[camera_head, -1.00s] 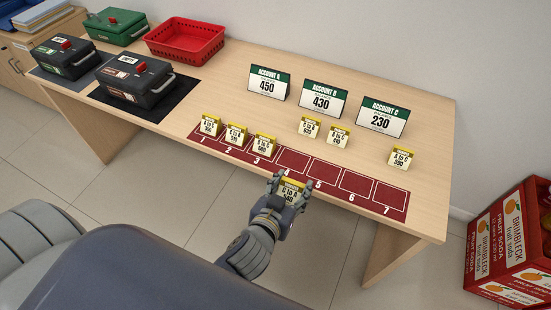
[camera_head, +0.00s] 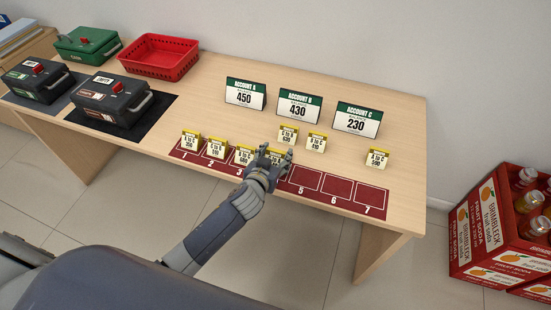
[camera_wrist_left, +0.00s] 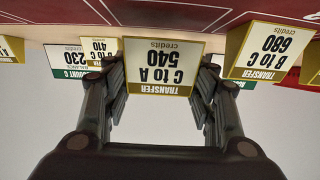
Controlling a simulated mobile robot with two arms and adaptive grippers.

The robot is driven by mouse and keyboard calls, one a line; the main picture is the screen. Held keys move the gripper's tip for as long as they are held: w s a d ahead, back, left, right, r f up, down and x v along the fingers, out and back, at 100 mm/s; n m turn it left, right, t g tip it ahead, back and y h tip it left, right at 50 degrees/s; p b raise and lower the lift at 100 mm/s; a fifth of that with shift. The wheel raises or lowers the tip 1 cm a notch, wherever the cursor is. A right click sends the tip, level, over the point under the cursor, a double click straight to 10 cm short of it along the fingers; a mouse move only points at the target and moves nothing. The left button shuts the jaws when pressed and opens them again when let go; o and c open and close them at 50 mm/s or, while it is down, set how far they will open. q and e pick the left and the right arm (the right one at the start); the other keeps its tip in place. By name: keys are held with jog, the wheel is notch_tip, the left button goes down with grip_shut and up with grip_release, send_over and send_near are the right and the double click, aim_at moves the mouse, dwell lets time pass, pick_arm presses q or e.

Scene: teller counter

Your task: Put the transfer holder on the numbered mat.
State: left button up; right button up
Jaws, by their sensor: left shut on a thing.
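My left gripper (camera_head: 271,158) is shut on a transfer holder (camera_wrist_left: 160,62) reading C to A 540. It is at space 4 of the red numbered mat (camera_head: 333,187); I cannot tell whether its base touches the mat. Three other holders stand on spaces 1 (camera_head: 190,140), 2 (camera_head: 215,148) and 3 (camera_head: 243,155). The one reading B to C 680 (camera_wrist_left: 270,52) is beside the held holder. Spaces 5 to 7 are bare. My right gripper is out of view.
Three more holders, (camera_head: 288,134), (camera_head: 316,142) and (camera_head: 377,157), stand behind the mat. Account signs (camera_head: 298,105) stand farther back. Black boxes (camera_head: 122,100), a green box (camera_head: 87,45) and a red basket (camera_head: 158,57) are at left. A soda crate (camera_head: 490,235) is on the floor at right.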

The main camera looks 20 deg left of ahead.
pick_arm(q)
jog(key=shift+f, duration=1.1)
jog(key=o, duration=1.1)
jog(key=shift+r, duration=0.3)
jog(key=shift+s, duration=0.35)
jog(key=v, duration=1.1)
jog(key=shift+s+r, duration=0.1)
jog(key=shift+r, duration=0.05)
